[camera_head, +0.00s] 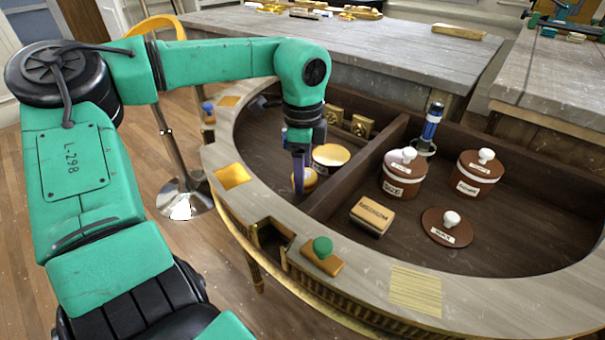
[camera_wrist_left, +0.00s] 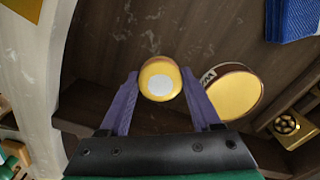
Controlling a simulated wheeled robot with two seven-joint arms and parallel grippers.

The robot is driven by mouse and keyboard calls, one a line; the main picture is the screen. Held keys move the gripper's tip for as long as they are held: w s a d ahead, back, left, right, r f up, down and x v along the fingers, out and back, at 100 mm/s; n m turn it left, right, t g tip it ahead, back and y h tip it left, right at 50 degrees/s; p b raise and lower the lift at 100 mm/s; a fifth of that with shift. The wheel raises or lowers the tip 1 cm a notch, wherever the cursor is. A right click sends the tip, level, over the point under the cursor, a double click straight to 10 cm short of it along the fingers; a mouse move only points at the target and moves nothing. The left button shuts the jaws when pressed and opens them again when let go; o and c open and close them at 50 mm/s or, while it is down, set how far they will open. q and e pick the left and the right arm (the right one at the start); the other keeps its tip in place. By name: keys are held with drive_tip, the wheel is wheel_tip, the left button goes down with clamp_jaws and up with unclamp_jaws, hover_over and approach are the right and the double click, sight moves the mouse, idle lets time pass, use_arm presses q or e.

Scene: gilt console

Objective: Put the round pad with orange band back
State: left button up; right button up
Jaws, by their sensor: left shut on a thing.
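My left gripper (camera_head: 298,180) points down into the left compartment of the curved console. Its purple fingers are closed on a small round pad with an orange-yellow band (camera_head: 310,181). In the left wrist view the pad (camera_wrist_left: 160,65) sits between the fingertips, with a pale round centre facing the camera. In the head view the fingers partly cover the pad, and I cannot tell whether it touches the compartment floor. A round pot with a yellow top (camera_head: 331,155) stands beside it; its top also shows in the left wrist view (camera_wrist_left: 236,96). My right gripper is not in view.
A dark divider (camera_head: 358,165) separates the compartments. The right one holds brown lidded pots (camera_head: 403,178) (camera_head: 478,172), a loose lid (camera_head: 447,232), a tan block (camera_head: 371,217) and a blue cylinder (camera_head: 431,122). Gold blocks (camera_head: 362,126) stand at the back. A yellow square (camera_head: 232,176) lies on the rim.

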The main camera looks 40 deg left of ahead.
use_arm(q)
drive_tip(key=shift+a+f, duration=0.1)
drive_tip(key=shift+f, duration=0.55)
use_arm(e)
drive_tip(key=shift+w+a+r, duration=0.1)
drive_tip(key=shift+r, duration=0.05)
use_arm(q)
drive_tip(key=o, duration=1.2)
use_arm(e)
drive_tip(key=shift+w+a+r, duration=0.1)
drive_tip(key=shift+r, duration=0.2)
use_arm(q)
wheel_tip(320, 180, up, 12)
drive_tip(key=shift+r+p, duration=0.15)
drive_tip(key=shift+p, duration=0.85)
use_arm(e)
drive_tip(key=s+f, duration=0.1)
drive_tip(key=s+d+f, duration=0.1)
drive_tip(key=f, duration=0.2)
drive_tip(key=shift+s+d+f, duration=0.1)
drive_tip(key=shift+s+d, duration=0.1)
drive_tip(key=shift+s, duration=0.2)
